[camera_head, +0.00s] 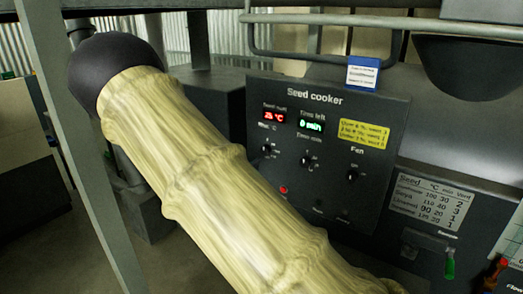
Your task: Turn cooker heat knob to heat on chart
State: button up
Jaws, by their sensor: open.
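The dark seed cooker panel (330,120) faces me in the middle of the view. A red temperature display (275,115) seems to read about 25 °C; the digits are small. The small dark heat knob (267,149) sits below it, at the panel's left; its exact setting is too small to read. A grey chart (432,201) at the right lists seeds with °C, min and vent columns. My arm, in a pale ridged sleeve, crosses the left and lower middle. My gripper is not in view.
A green display (311,126) reads 0 min, with a time knob (306,160) below. Fan knob (351,175) and a yellow note (363,133) are at the right. A red light (283,189) shows low on the panel. A grey post (75,130) stands left.

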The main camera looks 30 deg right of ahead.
aim_at(263, 151)
jog(key=p+x, duration=0.3)
jog(key=x, duration=0.5)
jog(key=shift+w+d+p, duration=0.15)
jog(key=shift+d+p, duration=0.15)
jog(key=shift+d, duration=0.05)
jog(key=shift+c, duration=0.2)
jog(key=c, duration=1)
